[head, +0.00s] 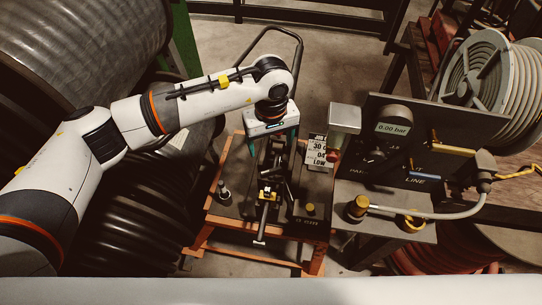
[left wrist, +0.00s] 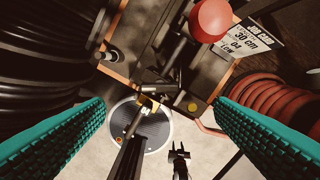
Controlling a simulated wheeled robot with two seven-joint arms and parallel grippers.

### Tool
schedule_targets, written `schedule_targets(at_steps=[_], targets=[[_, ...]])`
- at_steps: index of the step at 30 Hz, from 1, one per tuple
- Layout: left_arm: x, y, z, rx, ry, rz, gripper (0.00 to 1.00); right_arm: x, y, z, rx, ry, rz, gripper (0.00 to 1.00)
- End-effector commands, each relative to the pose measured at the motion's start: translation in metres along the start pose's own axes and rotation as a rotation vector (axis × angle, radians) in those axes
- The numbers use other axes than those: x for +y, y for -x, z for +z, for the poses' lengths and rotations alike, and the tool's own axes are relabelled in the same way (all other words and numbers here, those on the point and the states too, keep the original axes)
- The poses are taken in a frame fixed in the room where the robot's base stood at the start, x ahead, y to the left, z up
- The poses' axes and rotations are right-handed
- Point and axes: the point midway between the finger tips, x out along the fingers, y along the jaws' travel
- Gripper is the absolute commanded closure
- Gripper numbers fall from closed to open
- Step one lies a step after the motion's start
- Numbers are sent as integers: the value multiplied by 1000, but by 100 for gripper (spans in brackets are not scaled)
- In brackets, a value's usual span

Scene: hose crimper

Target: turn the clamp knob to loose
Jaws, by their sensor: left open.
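The crimper bench has a dark top on an orange frame (head: 312,262). A dark clamp mechanism with a yellow part (head: 267,195) and a T-shaped bar (head: 260,240) stands on it. I cannot tell which part is the clamp knob. My left gripper (head: 272,142) points down over the far part of this mechanism. Its teal fingers are wide apart with nothing between them, and the left wrist view shows the same open gripper (left wrist: 161,108). The mechanism's yellow part (left wrist: 148,102) lies between and below the fingers there. My right gripper is not in view.
A red ball knob (left wrist: 210,18) is close to the camera beside the job card (left wrist: 252,40). A brass knob (head: 310,209) is at the bench's right. A pressure panel reading 6.00 bar (head: 394,129) and hose fittings (head: 357,207) stand right. A large black hose coil (head: 125,215) is left.

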Motion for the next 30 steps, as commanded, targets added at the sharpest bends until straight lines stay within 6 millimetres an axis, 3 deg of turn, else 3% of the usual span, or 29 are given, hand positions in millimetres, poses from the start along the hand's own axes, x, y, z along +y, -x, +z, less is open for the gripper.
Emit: schedule_targets(at_steps=[4, 8, 11, 18, 30], targets=[[0, -23, -2, 7, 3, 1, 22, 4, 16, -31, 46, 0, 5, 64], [0, -50, -2, 7, 3, 2, 22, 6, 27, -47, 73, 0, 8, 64], [0, -70, -2, 7, 3, 0, 22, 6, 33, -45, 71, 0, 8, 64], [-1, -102, -2, 4, 3, -2, 22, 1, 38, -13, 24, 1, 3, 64], [-1, -110, -1, 3, 1, -4, 23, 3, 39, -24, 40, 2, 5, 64]])
